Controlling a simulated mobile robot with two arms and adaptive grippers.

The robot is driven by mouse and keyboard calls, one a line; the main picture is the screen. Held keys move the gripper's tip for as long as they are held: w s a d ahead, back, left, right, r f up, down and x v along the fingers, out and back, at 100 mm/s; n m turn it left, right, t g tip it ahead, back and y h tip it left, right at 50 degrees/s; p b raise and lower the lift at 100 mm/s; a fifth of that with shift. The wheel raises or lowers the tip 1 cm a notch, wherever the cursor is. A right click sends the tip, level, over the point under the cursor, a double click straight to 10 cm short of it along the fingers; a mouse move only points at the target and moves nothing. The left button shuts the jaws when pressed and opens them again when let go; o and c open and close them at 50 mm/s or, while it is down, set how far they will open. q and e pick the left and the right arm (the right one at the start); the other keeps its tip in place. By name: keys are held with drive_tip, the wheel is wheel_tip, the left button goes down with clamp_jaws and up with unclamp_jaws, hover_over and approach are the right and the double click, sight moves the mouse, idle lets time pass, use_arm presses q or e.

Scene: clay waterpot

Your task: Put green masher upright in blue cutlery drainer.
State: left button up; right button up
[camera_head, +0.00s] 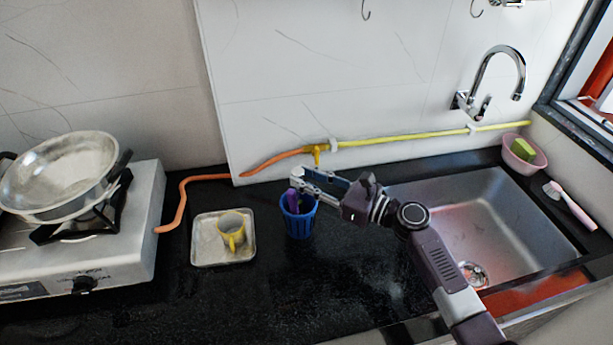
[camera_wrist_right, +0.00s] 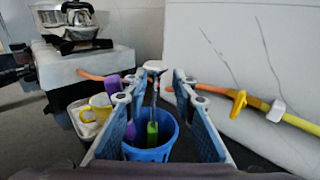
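The blue cutlery drainer (camera_head: 298,226) stands upright on the black counter, and it also shows in the right wrist view (camera_wrist_right: 150,154). The green masher (camera_wrist_right: 152,134) is inside it in the right wrist view, green handle low and thin metal shaft rising to a pale head. It looks roughly upright; its lower end is hidden by the drainer wall. My right gripper (camera_head: 306,183) is above the drainer. In the right wrist view its fingers (camera_wrist_right: 158,80) are apart on both sides of the masher's shaft, with gaps visible. My left gripper is not in view.
A purple utensil (camera_head: 293,201) is also in the drainer. Left of it, a yellow mug (camera_head: 231,232) stands on a metal tray (camera_head: 207,258). A stove (camera_head: 130,240) with a pan (camera_head: 65,175) is farther left. An orange hose (camera_head: 184,195) runs behind; the sink (camera_head: 500,215) is right.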

drive_tip(key=v, duration=1.2)
drive_tip(key=shift+w, duration=0.1)
idle(0.5)
